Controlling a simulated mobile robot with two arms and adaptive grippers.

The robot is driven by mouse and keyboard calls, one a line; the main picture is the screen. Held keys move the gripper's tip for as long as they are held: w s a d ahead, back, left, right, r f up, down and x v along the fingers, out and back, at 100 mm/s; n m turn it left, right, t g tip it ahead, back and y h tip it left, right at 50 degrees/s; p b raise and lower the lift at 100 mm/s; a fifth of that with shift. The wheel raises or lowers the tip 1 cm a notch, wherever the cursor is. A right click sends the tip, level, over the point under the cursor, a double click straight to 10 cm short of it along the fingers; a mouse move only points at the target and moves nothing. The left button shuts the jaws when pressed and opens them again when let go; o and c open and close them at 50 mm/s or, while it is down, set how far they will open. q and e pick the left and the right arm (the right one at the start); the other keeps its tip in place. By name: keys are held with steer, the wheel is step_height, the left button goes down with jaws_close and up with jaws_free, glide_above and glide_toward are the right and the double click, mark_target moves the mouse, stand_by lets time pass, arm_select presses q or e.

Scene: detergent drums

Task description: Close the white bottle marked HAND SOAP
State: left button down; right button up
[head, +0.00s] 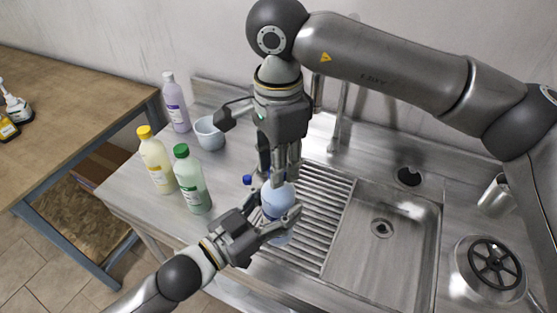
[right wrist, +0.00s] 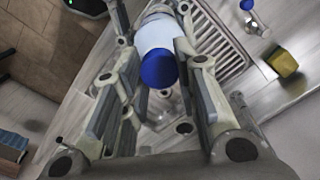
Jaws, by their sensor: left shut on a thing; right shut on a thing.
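A pale white bottle (head: 278,201) stands at the left edge of the ribbed drainboard; no lettering on it is readable. My left gripper (head: 280,215) is shut around its body from the front left. My right gripper (head: 278,180) reaches down from above, its fingers at the bottle's top. In the right wrist view the bottle (right wrist: 154,35) shows with a blue cap (right wrist: 158,70) between my right fingers. The right gripper is shut on this cap. The fingers hide much of the cap in the head view, and I cannot tell how tightly it sits on the neck.
A yellow-capped bottle (head: 157,162), a green-capped bottle (head: 192,180), a lilac bottle (head: 176,104) and a pale cup (head: 209,133) stand to the left. A small blue object (head: 247,180) is beside my right fingers. The sink (head: 385,255) is at right; a yellow sponge (right wrist: 284,61) shows in the wrist view.

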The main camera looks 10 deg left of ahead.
steer(key=m, duration=1.2)
steer(key=shift+m, duration=0.3)
steer(key=m, duration=1)
steer(key=shift+m, duration=0.3)
steer(key=m, duration=1.4)
steer(key=shift+w, duration=0.1)
steer(key=m, duration=0.4)
